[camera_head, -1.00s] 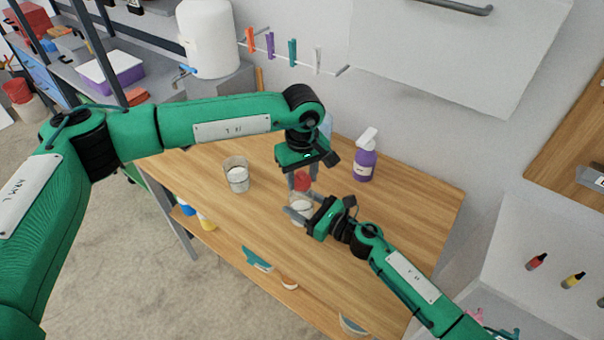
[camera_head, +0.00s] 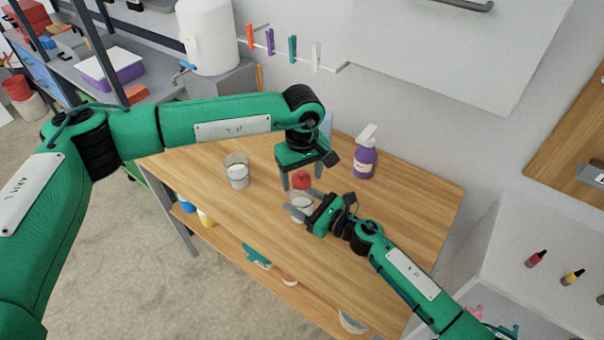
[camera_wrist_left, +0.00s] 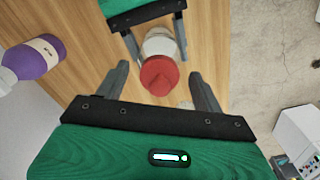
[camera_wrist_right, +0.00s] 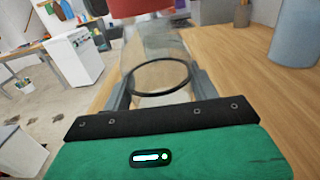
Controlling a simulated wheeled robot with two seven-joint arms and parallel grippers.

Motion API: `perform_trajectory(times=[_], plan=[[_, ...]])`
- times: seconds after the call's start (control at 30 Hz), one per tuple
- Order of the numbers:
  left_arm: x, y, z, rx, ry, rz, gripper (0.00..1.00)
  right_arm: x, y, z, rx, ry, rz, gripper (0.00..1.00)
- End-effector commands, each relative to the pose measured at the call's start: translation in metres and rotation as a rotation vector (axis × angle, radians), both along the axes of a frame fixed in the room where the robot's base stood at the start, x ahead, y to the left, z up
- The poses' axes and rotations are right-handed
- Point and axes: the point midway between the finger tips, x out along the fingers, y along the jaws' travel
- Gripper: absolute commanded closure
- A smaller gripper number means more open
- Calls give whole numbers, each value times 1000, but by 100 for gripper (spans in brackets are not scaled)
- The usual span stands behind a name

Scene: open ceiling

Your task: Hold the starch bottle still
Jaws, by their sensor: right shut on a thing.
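The starch bottle is a clear bottle (camera_head: 301,206) with white contents and a red cap (camera_head: 301,180), upright on the wooden table. My right gripper (camera_head: 304,203) is shut on its clear body, with one finger on each side in the right wrist view (camera_wrist_right: 162,88). My left gripper (camera_head: 302,177) is open above the bottle. In the left wrist view its fingers stand apart on either side of the red cap (camera_wrist_left: 159,76), with gaps to it. The fingers hide part of the bottle in the head view.
A clear beaker (camera_head: 237,171) with white contents stands left of the bottle on the table (camera_head: 400,215). A purple spray bottle (camera_head: 365,160) stands at the back right. The table's right part is clear. A wall (camera_head: 420,110) rises behind.

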Motion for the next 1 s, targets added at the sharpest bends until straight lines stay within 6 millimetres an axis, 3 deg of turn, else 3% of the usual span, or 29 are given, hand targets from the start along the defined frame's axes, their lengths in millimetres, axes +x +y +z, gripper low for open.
perform_trajectory(times=[0.17, 0.3, 0.67, 1.0], plan=[[0, 0, 0, 0, 0, 0, 32, 0, 0, 0, 0, 0, 0, 67], [0, 0, 0, 0, 0, 0, 10, 0, 0, 0, 0, 0, 0, 67], [0, 0, 2, 0, 0, 0, 10, 0, 0, 0, 0, 0, 0, 67], [0, 0, 21, 0, -1, 0, 10, 0, 0, 0, 0, 0, 0, 67]])
